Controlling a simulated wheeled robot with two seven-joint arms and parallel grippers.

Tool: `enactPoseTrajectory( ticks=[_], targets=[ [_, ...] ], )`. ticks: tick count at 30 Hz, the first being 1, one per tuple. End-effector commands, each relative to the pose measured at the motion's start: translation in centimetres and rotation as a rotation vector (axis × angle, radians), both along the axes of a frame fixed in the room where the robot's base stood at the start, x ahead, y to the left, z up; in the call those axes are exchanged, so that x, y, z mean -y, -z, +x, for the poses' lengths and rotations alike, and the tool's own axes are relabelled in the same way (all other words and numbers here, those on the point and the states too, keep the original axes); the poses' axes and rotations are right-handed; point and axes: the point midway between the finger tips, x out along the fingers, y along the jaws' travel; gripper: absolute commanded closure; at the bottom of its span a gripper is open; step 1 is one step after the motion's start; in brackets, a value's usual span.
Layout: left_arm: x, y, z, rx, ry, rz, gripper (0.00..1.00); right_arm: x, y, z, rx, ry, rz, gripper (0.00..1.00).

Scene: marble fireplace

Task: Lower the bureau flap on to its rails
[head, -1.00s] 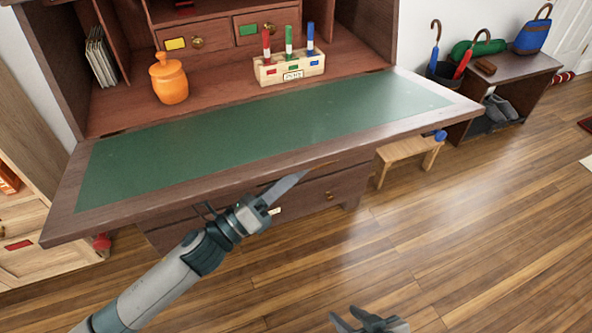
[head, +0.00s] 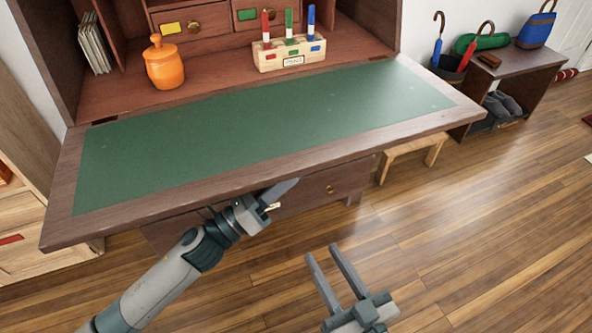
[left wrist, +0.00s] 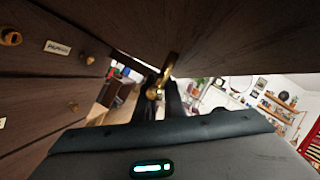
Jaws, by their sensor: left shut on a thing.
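The bureau flap (head: 140,220), dark wood with a green inlay, is folded down and looks close to level in the head view. Its dark underside also fills the top of the left wrist view (left wrist: 210,35). My left gripper (head: 285,188) is under the flap's front edge. In the left wrist view its dark fingers are shut on a brass pull (left wrist: 160,85) at the flap's underside. My right gripper (head: 328,250) is open and empty, above the floor in front of the bureau. The rails are not clearly visible, so contact with the flap cannot be told.
An orange pot (head: 164,64) and a block with coloured pens (head: 290,54) stand inside the bureau, behind the flap. Drawers (head: 325,188) are below it. A small wooden stool (head: 412,152) stands right of the bureau. The floor (head: 480,240) at right is clear.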

Motion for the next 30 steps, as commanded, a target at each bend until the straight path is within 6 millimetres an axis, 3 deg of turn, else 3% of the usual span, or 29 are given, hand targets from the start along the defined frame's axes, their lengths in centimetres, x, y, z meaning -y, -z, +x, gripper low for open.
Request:
enactPoseTrajectory(
  ticks=[13, 16, 30],
  targets=[
    [-0.01, -0.05, 0.04, 0.005, 0.000, 0.000, 1.00, -0.07, -0.42, -0.02, 0.020, 0.000, 0.007, 0.67],
    [0.00, -0.05, 0.04, 0.005, 0.000, 0.000, 0.72, -0.07, -0.43, -0.02, 0.020, 0.000, 0.007, 0.67],
    [-0.06, -0.06, -0.16, 0.006, 0.003, -0.002, 0.72, -0.05, -0.45, 0.01, 0.020, 0.001, 0.007, 0.67]
  ],
)
